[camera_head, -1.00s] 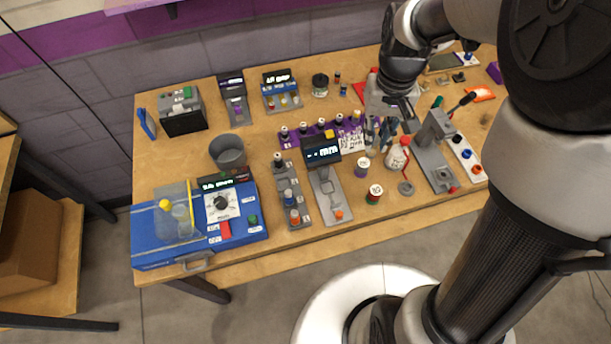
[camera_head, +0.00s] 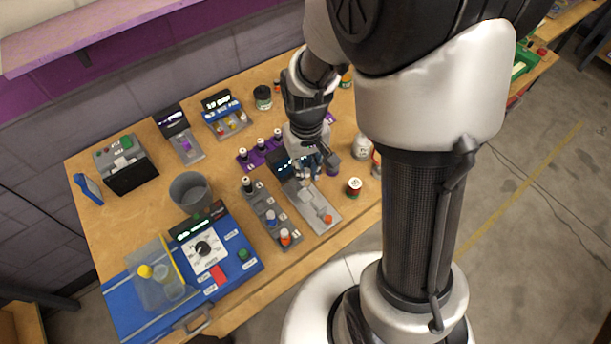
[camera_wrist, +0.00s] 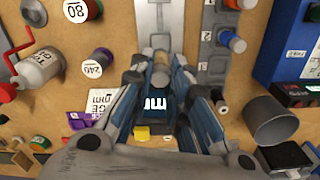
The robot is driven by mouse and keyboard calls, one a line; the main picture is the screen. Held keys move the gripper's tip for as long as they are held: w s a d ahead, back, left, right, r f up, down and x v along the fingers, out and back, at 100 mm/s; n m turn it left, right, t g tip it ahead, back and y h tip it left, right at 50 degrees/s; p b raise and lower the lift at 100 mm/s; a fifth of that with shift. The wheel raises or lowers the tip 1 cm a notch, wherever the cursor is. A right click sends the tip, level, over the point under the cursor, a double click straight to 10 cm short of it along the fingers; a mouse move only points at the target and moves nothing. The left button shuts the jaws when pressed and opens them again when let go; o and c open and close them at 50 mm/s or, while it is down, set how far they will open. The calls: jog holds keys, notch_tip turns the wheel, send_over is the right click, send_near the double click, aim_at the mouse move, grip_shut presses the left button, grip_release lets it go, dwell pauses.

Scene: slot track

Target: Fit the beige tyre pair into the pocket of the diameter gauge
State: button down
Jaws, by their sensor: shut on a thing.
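My gripper (camera_wrist: 162,80) is shut on the beige tyre pair (camera_wrist: 161,66), a small tan cylinder between its fingertips in the wrist view. In the head view my gripper (camera_head: 318,166) hangs over the back part of the diameter gauge, and I cannot make out the tyre pair there. The gauge's long grey base (camera_head: 311,204) has a red-orange knob (camera_head: 328,219) at its front end. In the wrist view the base (camera_wrist: 154,22) runs up from the tyre pair, and the fingers partly cover the lit display (camera_wrist: 155,103). The pocket is hidden or not clear.
A grey numbered rack (camera_head: 262,208) with coloured rollers stands close beside the gauge. On the other side stand a spool marked 80 (camera_wrist: 77,10), a spool marked 240 (camera_wrist: 97,62) and a white bottle (camera_wrist: 42,66). A grey cup (camera_wrist: 268,120) stands beyond the rack.

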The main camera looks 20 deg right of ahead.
notch_tip(320, 180, down, 4)
jog(key=shift+f+b, duration=0.1)
jog(key=shift+b, duration=0.55)
jog(key=shift+f+b, duration=0.3)
jog(key=shift+f, duration=0.1)
jog(key=shift+s+f, duration=0.15)
jog(key=shift+s, duration=0.05)
jog(key=c, duration=1.7)
grip_release()
jog(key=shift+f, duration=0.1)
jog(key=shift+o, duration=0.9)
jog(key=shift+w, duration=0.1)
jog(key=shift+r, duration=0.2)
